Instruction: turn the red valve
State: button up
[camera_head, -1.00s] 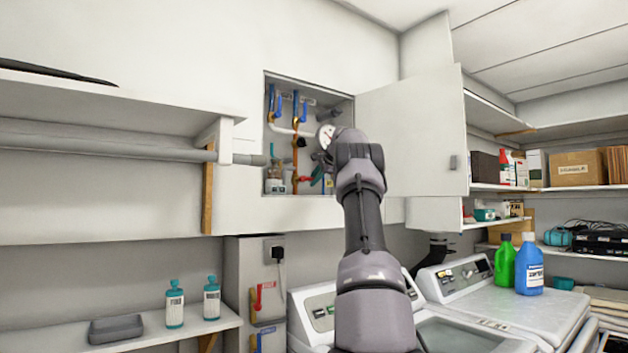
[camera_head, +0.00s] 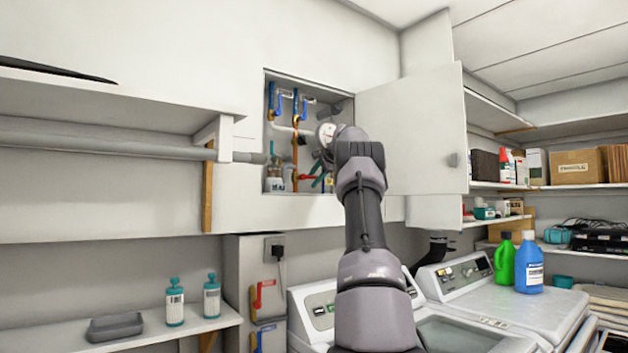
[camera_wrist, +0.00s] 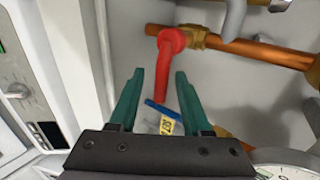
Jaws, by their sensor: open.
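The red valve (camera_wrist: 172,48) is a red lever on a copper pipe, seen in the wrist view just beyond and between my fingertips. In the head view a small red part of the valve (camera_head: 306,177) shows inside the open wall cabinet, left of my gripper. My gripper (camera_wrist: 160,78) has two green fingers, spread apart, with nothing held between them. The valve's lower end lies close to the fingertips; I cannot tell whether they touch. In the head view my gripper's fingers (camera_head: 318,175) show partly in front of the cabinet's inside, and my arm hides the cabinet's lower right.
The copper pipe (camera_wrist: 260,52) runs across the wrist view. The cabinet door (camera_head: 415,130) stands open to the right. Washing machines (camera_head: 500,305) stand below right.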

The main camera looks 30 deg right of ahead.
jog(key=v, duration=1)
jog(key=shift+s+r, duration=0.15)
jog(key=shift+s, duration=0.1)
jog(key=shift+d, duration=0.1)
